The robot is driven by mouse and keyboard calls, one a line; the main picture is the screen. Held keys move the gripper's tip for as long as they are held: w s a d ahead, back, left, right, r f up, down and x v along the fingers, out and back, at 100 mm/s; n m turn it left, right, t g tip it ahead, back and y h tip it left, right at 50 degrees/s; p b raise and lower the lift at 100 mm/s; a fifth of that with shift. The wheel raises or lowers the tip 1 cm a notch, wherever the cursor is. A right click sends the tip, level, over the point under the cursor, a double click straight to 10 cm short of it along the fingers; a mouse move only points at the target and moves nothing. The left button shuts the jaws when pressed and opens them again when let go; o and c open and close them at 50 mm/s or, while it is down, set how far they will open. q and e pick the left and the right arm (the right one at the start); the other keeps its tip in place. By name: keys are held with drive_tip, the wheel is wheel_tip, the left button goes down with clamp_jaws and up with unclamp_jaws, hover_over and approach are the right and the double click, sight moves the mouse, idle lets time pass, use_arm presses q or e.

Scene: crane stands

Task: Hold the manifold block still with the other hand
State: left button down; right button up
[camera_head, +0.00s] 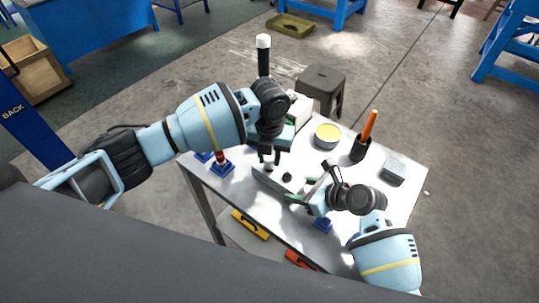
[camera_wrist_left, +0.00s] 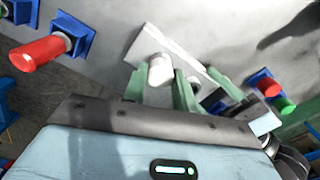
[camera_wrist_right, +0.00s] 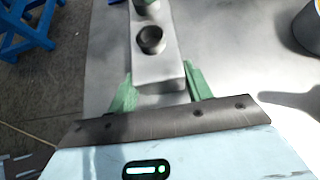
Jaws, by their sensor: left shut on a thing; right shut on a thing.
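The manifold block (camera_head: 263,180) is a pale grey bar with dark round ports, lying on the white table. Its near end also shows in the right wrist view (camera_wrist_right: 160,72), with a black port on top. My right gripper (camera_head: 296,197) is shut on that end, one green finger on each side (camera_wrist_right: 160,90). My left gripper (camera_head: 270,158) is above the block's other end. In the left wrist view its green fingers (camera_wrist_left: 160,92) are shut around a white cylindrical piece (camera_wrist_left: 160,70) at the block. Whether that piece is seated in a port is hidden.
A red part in a blue stand (camera_head: 221,168) is left of the block; another blue stand (camera_head: 322,225) is near my right gripper. A yellow-topped tin (camera_head: 327,135), a black cup with an orange handle (camera_head: 360,149) and a grey box (camera_head: 394,170) stand at the right.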

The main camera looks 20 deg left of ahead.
use_arm(q)
drive_tip(key=shift+m, duration=0.8)
drive_tip(key=c, duration=1)
unclamp_jaws()
drive_tip(key=shift+c, duration=0.9)
drive_tip(key=n, duration=0.4)
drive_tip(key=shift+n, duration=0.6)
